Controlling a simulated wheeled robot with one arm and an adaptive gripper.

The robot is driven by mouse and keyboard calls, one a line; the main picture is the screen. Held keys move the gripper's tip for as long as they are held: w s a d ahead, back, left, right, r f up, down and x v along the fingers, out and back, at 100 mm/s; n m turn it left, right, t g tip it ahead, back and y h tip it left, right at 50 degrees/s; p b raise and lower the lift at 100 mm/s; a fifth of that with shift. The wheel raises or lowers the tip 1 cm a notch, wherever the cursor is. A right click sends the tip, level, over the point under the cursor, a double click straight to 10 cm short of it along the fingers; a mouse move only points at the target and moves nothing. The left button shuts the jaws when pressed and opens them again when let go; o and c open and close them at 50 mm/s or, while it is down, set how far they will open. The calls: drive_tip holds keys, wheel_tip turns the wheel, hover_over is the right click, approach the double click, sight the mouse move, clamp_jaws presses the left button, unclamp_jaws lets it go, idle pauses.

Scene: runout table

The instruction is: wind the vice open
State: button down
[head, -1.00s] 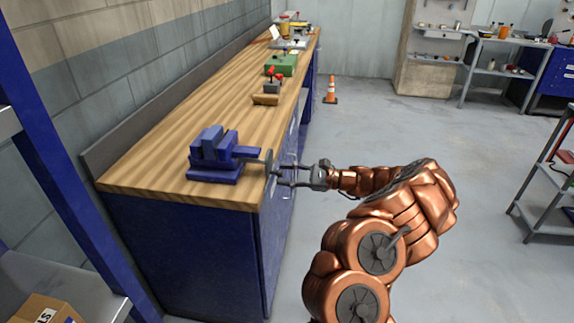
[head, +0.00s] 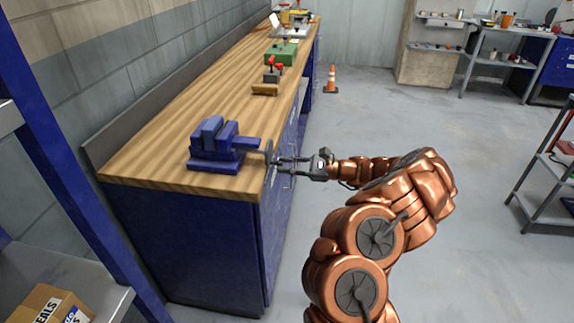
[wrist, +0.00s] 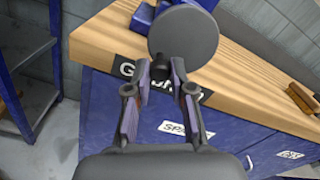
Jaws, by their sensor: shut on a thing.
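The blue vice (head: 214,152) stands on the near end of the wooden bench, its jaws apart by what looks like a small gap. Its grey round handwheel (head: 269,152) faces right, past the bench edge. In the wrist view the handwheel (wrist: 184,35) is a dark grey disc at the top, with a small dark knob (wrist: 161,72) on its lower left rim. My gripper (head: 275,163) reaches in from the right, level with the wheel's lower part. In the wrist view my gripper's fingertips (wrist: 161,76) are shut on the knob; the fingers partly hide it.
The bench top (head: 165,140) is clear around the vice. Farther back are a wooden block (head: 265,90), a red-handled item (head: 272,72) and a green box (head: 281,53). A blue shelf frame (head: 60,170) stands at the left. An orange cone (head: 331,79) stands on the open floor.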

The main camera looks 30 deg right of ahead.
drive_tip(key=shift+f+b, duration=0.1)
drive_tip(key=shift+b, duration=0.25)
drive_tip(key=shift+w+d+f+n+b, duration=0.1)
drive_tip(key=shift+n+b, duration=0.5)
drive_tip(key=shift+b, duration=0.5)
drive_tip(key=n+b, duration=0.1)
drive_tip(key=b, duration=0.1)
drive_tip(key=shift+w+d+f+b, duration=0.1)
drive_tip(key=shift+w+b, duration=0.05)
drive_tip(key=shift+b, duration=0.2)
drive_tip(key=shift+r+n+b, duration=0.2)
drive_tip(key=shift+n+b, duration=0.4)
drive_tip(key=shift+b, duration=0.1)
drive_tip(key=shift+w+d+f+n+b, duration=0.2)
drive_tip(key=shift+n+b, duration=0.3)
drive_tip(key=shift+b, duration=0.7)
drive_tip(key=n+b, duration=0.2)
drive_tip(key=b, duration=0.2)
drive_tip(key=shift+w+d, duration=0.1)
drive_tip(key=shift+w, duration=0.05)
